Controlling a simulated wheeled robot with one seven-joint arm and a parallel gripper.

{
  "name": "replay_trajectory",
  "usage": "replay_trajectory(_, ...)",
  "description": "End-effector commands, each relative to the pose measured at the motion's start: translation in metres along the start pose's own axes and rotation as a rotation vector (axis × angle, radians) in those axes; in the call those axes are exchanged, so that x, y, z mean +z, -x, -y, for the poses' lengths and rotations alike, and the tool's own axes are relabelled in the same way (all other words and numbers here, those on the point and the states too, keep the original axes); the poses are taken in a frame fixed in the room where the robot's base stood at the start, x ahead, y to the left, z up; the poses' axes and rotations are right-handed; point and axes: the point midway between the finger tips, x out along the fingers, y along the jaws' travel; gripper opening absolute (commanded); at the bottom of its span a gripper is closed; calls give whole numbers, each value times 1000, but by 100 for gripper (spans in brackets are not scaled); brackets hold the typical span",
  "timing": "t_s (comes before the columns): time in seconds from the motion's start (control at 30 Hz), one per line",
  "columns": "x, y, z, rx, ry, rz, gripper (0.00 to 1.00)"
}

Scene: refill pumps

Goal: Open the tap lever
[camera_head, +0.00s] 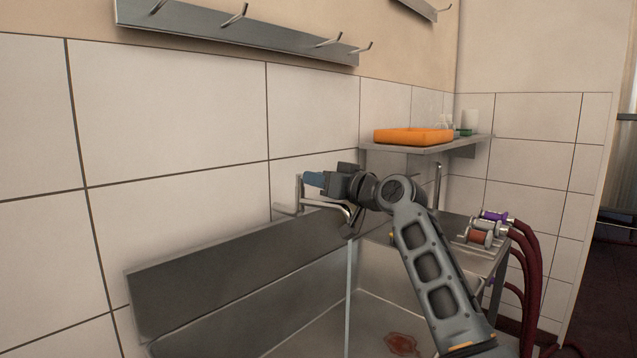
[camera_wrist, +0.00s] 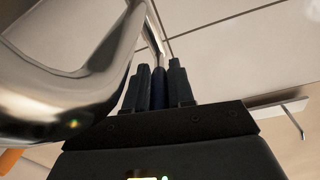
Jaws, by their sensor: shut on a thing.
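The metal tap (camera_head: 287,210) is on the tiled wall above the sink's back panel, with a curved spout reaching right. Its lever rises as a thin metal bar (camera_head: 299,190) and seems to end in a blue grip (camera_head: 314,179). My gripper (camera_head: 328,181) reaches in from the right at the lever's end. In the wrist view my dark fingers (camera_wrist: 160,88) are closed around a narrow navy piece, with the metal bar (camera_wrist: 154,32) running up from it. The shiny spout (camera_wrist: 55,95) fills the left of that view, close to my gripper. The fingers' exact contact is too dark to see.
A steel sink (camera_head: 375,310) with a reddish stain lies below. A shelf holds an orange tray (camera_head: 413,136) at right. A hook rail (camera_head: 235,27) hangs above; the wall between is clear.

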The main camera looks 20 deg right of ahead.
Motion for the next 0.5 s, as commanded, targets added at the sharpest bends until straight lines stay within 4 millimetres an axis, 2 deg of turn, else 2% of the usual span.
replay_trajectory(0.13, 1, 0, 0, 1, 0, 2, 0)
replay_trajectory(0.17, 1, 0, 0, 1, 0, 2, 25)
replay_trajectory(0.4, 0, 0, 0, 1, 0, 1, 48)
replay_trajectory(0.5, 0, 0, 0, 1, 0, 1, 48)
